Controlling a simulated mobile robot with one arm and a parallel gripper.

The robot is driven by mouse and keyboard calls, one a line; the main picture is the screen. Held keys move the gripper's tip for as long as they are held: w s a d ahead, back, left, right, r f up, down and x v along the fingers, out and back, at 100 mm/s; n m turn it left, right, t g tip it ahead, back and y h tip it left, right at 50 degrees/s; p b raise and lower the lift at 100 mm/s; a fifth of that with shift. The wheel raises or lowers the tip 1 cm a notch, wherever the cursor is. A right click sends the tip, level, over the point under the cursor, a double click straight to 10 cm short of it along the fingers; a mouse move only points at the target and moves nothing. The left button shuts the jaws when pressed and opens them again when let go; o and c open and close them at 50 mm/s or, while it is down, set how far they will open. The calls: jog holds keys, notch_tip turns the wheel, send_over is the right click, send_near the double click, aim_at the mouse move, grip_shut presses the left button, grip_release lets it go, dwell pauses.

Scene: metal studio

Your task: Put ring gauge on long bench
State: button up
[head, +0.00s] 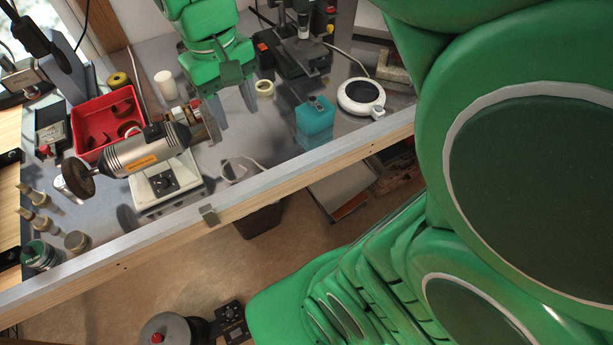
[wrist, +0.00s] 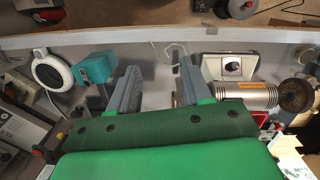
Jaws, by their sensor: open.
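My gripper (head: 234,108) hangs over the long bench (head: 290,170), its two grey fingers pointing down. In the wrist view my gripper (wrist: 158,80) is open, with the fingers well apart and nothing between them. The bench has a grey metal top and a pale wooden front edge; its edge also shows in the wrist view (wrist: 130,38). I cannot make out a ring gauge for certain. A small cream ring (head: 264,88) lies on the bench right of my gripper, but I cannot tell what it is.
A polishing motor (head: 140,153) and a red bin (head: 93,118) stand left of my gripper. A teal block (head: 315,125) and a white round device (head: 360,97) stand to the right. A dark machine (head: 297,50) is behind. Bare metal shows between the motor and the teal block.

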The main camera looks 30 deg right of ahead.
jog(key=s+d+f+m, duration=0.1)
jog(key=s+d+f, duration=0.1)
jog(key=s, duration=0.5)
jog(key=s+d+f, duration=0.3)
jog(key=s, duration=0.5)
jog(key=shift+f+m+g, duration=0.35)
jog(key=shift+m+g, duration=0.05)
